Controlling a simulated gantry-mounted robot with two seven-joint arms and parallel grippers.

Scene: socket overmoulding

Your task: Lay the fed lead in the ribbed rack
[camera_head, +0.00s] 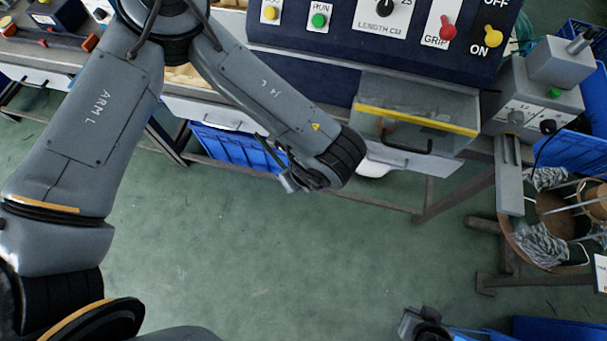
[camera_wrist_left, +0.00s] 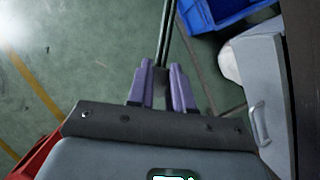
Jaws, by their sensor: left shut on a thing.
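In the left wrist view my left gripper (camera_wrist_left: 163,80) has two purple fingers closed on a thin dark lead (camera_wrist_left: 168,30). The lead runs away from the fingertips to the top edge of that view. In the head view my left gripper (camera_head: 290,181) is small and partly hidden by its wrist, over open floor in front of the bench. I cannot make out the ribbed rack in either view.
A control panel (camera_head: 343,48) with knobs and switches stands at the back. Below it is a drawer-like box (camera_head: 418,107) with a yellow edge and dark handle. A blue crate (camera_head: 233,148) sits under the bench. A wire-filled drum (camera_head: 530,238) stands at right.

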